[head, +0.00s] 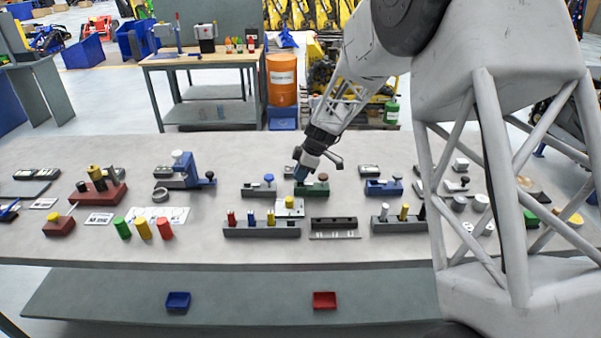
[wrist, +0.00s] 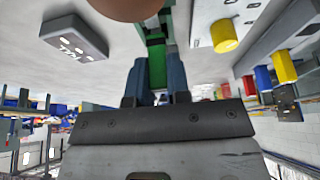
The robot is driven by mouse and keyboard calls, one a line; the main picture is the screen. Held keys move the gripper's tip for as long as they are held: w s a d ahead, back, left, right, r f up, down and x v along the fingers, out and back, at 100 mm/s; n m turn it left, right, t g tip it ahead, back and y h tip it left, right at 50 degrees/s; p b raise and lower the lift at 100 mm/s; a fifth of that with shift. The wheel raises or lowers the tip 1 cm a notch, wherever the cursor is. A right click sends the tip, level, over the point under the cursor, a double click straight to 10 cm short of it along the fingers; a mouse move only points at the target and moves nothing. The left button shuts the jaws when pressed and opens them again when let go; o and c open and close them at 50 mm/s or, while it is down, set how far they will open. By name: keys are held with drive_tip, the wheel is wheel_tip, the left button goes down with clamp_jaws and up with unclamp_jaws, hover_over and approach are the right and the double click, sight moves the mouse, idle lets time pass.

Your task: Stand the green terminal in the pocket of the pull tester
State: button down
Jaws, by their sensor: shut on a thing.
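My gripper (head: 301,174) is low over the back middle of the bench, at the left end of a dark green device with a reddish-brown knob (head: 315,188), which seems to be the pull tester. In the wrist view my gripper (wrist: 157,82) is shut on the green terminal (wrist: 157,66), with a blue-grey finger on each side. The terminal points toward the device, whose round brown knob (wrist: 125,6) shows at the top edge. The terminal is hidden in the head view. I cannot tell whether its far end is in the pocket or just above it.
A white block with a yellow top (wrist: 224,35) stands close by. A rack (head: 262,230) in front holds red, blue and yellow terminals. A grey device with a blue knob (head: 260,190) stands left, a blue device (head: 384,188) right. A dark labelled box (wrist: 75,38) is near.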

idle(0.3)
drive_tip(key=c, duration=1)
unclamp_jaws()
drive_tip(key=shift+o, duration=0.4)
drive_tip(key=o, duration=0.4)
drive_tip(key=shift+r, duration=0.1)
drive_tip(key=shift+r, duration=3.4)
drive_tip(key=shift+s+r, duration=0.1)
